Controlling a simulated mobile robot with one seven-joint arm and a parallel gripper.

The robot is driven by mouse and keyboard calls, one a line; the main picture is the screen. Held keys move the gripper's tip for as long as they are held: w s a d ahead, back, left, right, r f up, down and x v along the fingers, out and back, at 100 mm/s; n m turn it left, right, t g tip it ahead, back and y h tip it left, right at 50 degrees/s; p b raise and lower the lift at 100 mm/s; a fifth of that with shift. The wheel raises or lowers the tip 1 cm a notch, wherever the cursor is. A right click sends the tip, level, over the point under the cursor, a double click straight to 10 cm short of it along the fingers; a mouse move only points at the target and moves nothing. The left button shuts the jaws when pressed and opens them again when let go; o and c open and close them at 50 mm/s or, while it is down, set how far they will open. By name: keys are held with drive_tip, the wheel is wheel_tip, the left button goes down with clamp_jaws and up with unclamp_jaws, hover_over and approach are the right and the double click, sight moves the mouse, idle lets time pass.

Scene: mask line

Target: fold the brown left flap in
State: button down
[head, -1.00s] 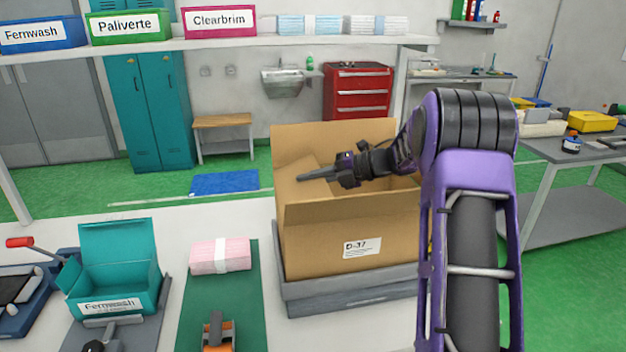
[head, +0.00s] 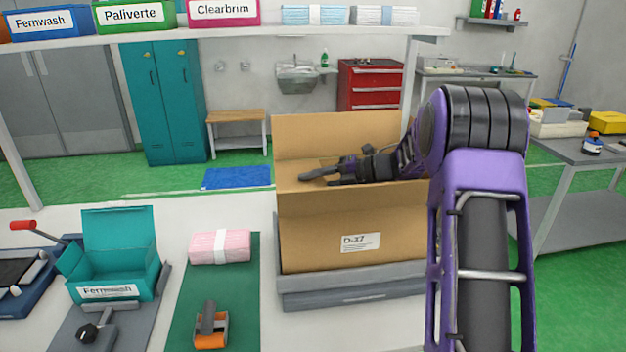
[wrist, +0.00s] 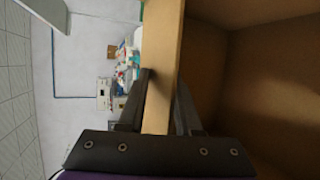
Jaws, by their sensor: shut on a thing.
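The brown cardboard box (head: 300,245), labelled D-37, stands on a grey base with its back flap (head: 320,135) and front flap (head: 350,205) raised. The brown left flap (head: 288,177) shows between them, at the box's left end, partly behind my gripper. My gripper (head: 318,178) reaches in from the right over the box opening, with its fingertips at that flap. In the wrist view, my gripper (wrist: 163,95) has one finger on each side of a brown cardboard panel (wrist: 162,50) and is shut on it. The box's inside lies to the right there.
A teal Fernwash carton (head: 120,260) stands open at the left of the table. A pink bundle (head: 220,246) and an orange-and-grey tool (head: 211,328) lie on a green mat (head: 190,300) beside the box. A shelf with bins (head: 135,18) runs above.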

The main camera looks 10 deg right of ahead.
sight(313, 181)
drive_tip(key=shift+s+f, duration=0.15)
drive_tip(key=shift+f, duration=0.35)
drive_tip(key=c, duration=1)
unclamp_jaws()
drive_tip(key=shift+a+r, duration=0.1)
drive_tip(key=shift+r, duration=0.1)
drive_tip(key=shift+r, duration=0.2)
wheel_tip(313, 181, up, 10)
drive_tip(key=shift+f+p, duration=0.1)
drive_tip(key=shift+p, duration=0.35)
